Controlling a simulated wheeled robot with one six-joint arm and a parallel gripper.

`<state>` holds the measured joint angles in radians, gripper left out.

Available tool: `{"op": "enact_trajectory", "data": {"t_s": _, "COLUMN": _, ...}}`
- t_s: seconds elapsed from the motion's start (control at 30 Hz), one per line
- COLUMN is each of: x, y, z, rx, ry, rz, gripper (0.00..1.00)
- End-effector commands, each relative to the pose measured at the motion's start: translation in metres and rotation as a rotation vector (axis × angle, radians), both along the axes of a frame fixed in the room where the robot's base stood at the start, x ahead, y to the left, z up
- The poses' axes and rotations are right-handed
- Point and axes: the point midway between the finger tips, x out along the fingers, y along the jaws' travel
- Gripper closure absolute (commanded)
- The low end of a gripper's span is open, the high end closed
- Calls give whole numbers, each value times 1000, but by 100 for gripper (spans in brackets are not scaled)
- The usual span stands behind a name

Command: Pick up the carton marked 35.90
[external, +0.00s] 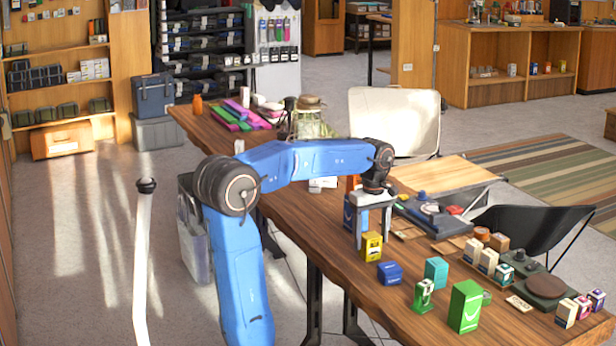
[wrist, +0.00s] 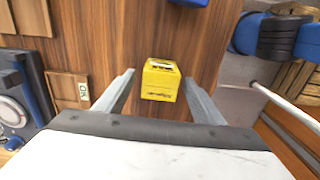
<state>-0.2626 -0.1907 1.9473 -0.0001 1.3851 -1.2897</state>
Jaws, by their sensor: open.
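A yellow carton (external: 372,246) stands on the wooden table, just below my gripper (external: 373,238). In the wrist view the yellow carton (wrist: 161,80) shows between the two fingertips of my gripper (wrist: 158,78), with a gap on each side. My gripper is open and points down, holding nothing. A blue carton (external: 389,273), a teal carton (external: 436,270), a green-and-white carton (external: 423,296) and a larger green carton (external: 466,306) stand nearer the front. I cannot read 35.90 on any carton.
Small cartons (external: 488,260) stand in a row at the right, near a dark round plate (external: 546,287). More small cartons (external: 567,312) are at the front right corner. A tray (external: 432,214) with gear lies right of my gripper. A black chair (external: 535,225) adjoins the table.

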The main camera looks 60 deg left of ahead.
Motion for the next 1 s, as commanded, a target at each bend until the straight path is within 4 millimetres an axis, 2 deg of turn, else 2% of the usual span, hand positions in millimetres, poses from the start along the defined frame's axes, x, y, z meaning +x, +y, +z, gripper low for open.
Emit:
{"op": "enact_trajectory", "data": {"t_s": 0.27, "x": 0, "y": 0, "z": -3, "rx": 0, "ry": -1, "rz": 0, "gripper": 38}}
{"op": "enact_trajectory", "data": {"t_s": 0.47, "x": 0, "y": 0, "z": -3, "rx": 0, "ry": -1, "rz": 0, "gripper": 83}}
{"op": "enact_trajectory", "data": {"t_s": 0.5, "x": 0, "y": 0, "z": -3, "rx": 0, "ry": -1, "rz": 0, "gripper": 85}}
{"op": "enact_trajectory", "data": {"t_s": 0.77, "x": 0, "y": 0, "z": -1, "rx": 0, "ry": -1, "rz": 0, "gripper": 85}}
{"op": "enact_trajectory", "data": {"t_s": 0.87, "x": 0, "y": 0, "z": 6, "rx": 0, "ry": -1, "rz": 0, "gripper": 85}}
{"op": "enact_trajectory", "data": {"t_s": 1.0, "x": 1, "y": 0, "z": 28, "rx": 1, "ry": -3, "rz": 0, "gripper": 85}}
